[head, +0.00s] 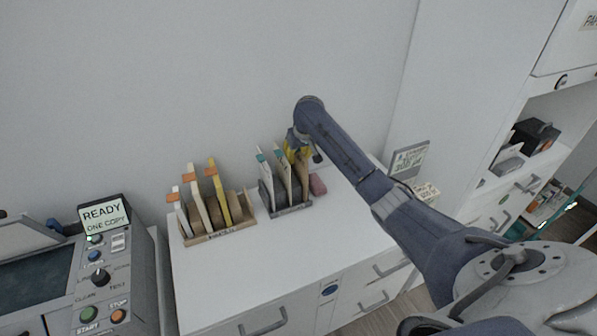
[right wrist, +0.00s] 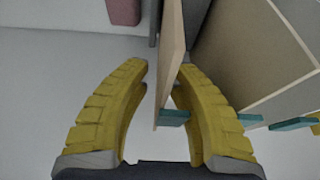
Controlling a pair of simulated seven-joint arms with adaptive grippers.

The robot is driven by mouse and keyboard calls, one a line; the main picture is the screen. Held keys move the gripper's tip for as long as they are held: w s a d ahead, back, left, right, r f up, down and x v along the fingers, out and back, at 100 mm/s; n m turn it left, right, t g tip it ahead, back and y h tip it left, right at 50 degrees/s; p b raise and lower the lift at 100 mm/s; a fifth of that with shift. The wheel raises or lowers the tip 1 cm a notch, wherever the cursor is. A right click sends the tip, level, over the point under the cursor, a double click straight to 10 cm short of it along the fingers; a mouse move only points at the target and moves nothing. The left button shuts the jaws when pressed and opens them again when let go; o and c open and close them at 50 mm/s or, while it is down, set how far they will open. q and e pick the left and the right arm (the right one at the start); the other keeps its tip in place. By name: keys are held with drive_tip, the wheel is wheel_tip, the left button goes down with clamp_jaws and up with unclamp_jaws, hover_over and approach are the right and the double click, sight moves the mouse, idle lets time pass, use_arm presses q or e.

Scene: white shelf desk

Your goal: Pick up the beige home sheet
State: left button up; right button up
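A beige sheet (right wrist: 170,60) with a teal tab stands upright at the right end of the small grey rack (head: 290,210) in the head view. My right gripper (head: 298,150) is over that end of the rack. In the right wrist view, its yellow fingers (right wrist: 162,74) are open, one on each side of the beige sheet. The sheet is nearer the right finger; I cannot tell whether they touch. More teal-tabbed sheets (right wrist: 262,50) stand to the right. The sheet is partly hidden by the gripper in the head view. My left gripper is not in view.
A wooden rack (head: 222,236) with orange-tabbed sheets stands left of the grey rack. A pink block (head: 318,185) lies right of it. A small sign (head: 408,160) stands farther right. The white desk top (head: 290,245) is clear in front.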

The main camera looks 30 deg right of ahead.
clamp_jaws()
idle(0.3)
